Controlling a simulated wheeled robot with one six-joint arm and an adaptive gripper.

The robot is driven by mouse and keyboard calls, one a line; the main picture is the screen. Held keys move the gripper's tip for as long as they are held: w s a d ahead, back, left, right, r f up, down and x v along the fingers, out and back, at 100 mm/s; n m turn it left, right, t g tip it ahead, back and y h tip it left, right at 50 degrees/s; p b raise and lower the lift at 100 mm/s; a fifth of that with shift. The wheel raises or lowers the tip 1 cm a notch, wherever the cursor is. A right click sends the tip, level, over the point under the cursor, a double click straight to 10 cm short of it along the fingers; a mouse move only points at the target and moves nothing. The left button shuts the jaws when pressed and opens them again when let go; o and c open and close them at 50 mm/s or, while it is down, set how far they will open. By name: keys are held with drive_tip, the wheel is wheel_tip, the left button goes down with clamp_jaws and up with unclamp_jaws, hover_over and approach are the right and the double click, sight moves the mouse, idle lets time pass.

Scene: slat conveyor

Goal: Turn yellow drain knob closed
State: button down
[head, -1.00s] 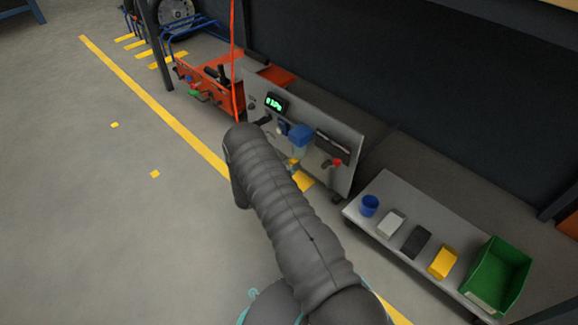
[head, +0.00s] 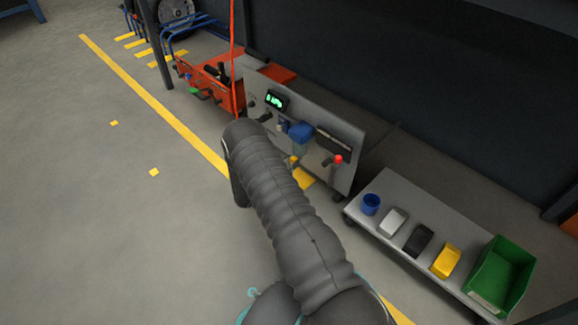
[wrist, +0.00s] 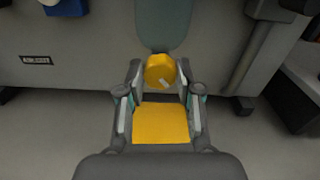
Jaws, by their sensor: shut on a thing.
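The yellow drain knob (wrist: 160,70) is in the upper middle of the wrist view, on the low part of the grey panel (wrist: 215,50). A short white mark on its face slants down to the right. My gripper (wrist: 161,84) is shut on the knob, with one finger at each side of it. In the head view a small part of the yellow knob (head: 294,161) shows below the blue unit, just right of my arm. My arm hides the gripper there.
A blue unit (head: 300,134) and a red knob (head: 338,159) are on the panel. A low grey bench (head: 375,232) at right bears a blue cup (head: 370,204), several blocks and a green bin (head: 500,272). Open floor lies left.

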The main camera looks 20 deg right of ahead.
drive_tip(key=shift+s+d+m, duration=0.1)
drive_tip(key=shift+m, duration=2)
drive_tip(key=shift+s+d+m, duration=0.1)
drive_tip(key=shift+m, duration=2)
drive_tip(key=c, duration=0.8)
unclamp_jaws()
drive_tip(key=shift+o, duration=0.2)
drive_tip(key=shift+w, duration=0.1)
drive_tip(key=shift+a, duration=0.15)
drive_tip(key=v, duration=1.2)
